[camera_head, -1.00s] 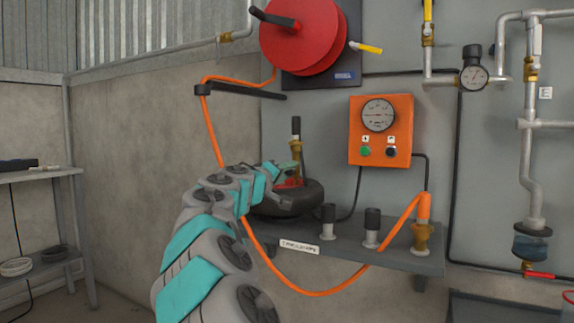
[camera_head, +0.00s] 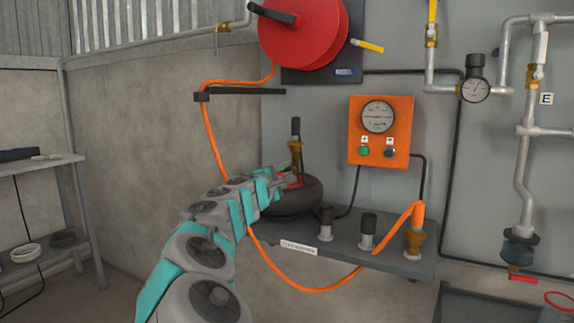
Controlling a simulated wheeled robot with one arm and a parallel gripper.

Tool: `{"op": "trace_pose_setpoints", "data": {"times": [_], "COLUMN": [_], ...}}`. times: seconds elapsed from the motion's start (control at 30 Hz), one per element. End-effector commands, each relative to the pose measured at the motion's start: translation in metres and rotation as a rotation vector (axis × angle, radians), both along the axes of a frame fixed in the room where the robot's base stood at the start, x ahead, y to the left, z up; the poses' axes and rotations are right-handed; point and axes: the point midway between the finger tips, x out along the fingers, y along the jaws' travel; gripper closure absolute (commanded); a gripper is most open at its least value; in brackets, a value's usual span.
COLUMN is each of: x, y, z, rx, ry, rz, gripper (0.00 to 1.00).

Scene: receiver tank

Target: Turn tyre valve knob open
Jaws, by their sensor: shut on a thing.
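The black tyre (camera_head: 306,192) lies flat on the left end of the grey shelf. A brass valve (camera_head: 296,152) with a black top stands upright at the tyre. A small red knob (camera_head: 294,184) shows low on the valve, partly hidden by my gripper. My gripper (camera_head: 290,178) reaches in from the left and is shut on the red knob, as far as this small view shows. The fingertips are small and partly merged with the valve, so the exact grip and the knob's angle are hard to tell.
An orange gauge box (camera_head: 381,132) is on the wall to the right. An orange hose (camera_head: 300,288) loops below the shelf (camera_head: 350,252) to a brass fitting (camera_head: 414,240). Black-capped fittings (camera_head: 368,228) stand between. A red reel (camera_head: 303,38) hangs above.

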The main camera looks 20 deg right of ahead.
Motion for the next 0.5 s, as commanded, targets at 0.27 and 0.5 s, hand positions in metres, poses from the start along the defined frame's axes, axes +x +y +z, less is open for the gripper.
{"op": "trace_pose_setpoints", "data": {"times": [0.27,0.5], "x": [0.0007,0.0007], "y": [0.0018,0.0015], "z": [0.0004,-0.0007], "rx": [-0.162,-0.300], "ry": [0.207,0.385], "rz": [0.003,0.004], "gripper": [1.00,1.00]}}
